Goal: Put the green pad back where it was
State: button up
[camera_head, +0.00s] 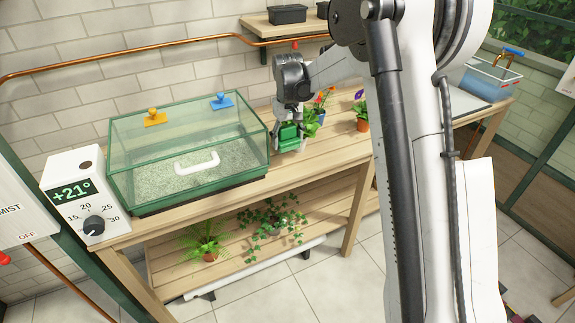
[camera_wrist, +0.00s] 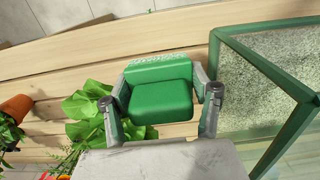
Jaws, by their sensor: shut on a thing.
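The green pad (camera_wrist: 160,97) is a small green block with a rounded face, and it sits between the two fingers of my gripper (camera_wrist: 160,108) in the wrist view. My gripper is shut on it. In the head view my gripper (camera_head: 290,132) holds the green pad (camera_head: 289,136) just right of the glass case, above the wooden bench. A strip of pale speckle shows along the pad's far edge in the wrist view. I cannot tell whether the pad touches the bench.
The green-framed glass case (camera_head: 187,118) with gravel stands left of my gripper, with orange and blue knobs on top. Potted plants (camera_head: 361,115) stand to the right on the bench (camera_head: 335,130). A temperature box (camera_head: 84,195) is at the left end. Bare planks lie in front.

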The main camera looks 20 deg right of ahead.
aim_at(288, 167)
notch_tip(288, 167, down, 8)
jog(key=shift+f, duration=0.1)
dwell(0.4)
jog(key=shift+f+b, duration=0.1)
jog(key=shift+b, duration=0.25)
jog(key=o, duration=1.2)
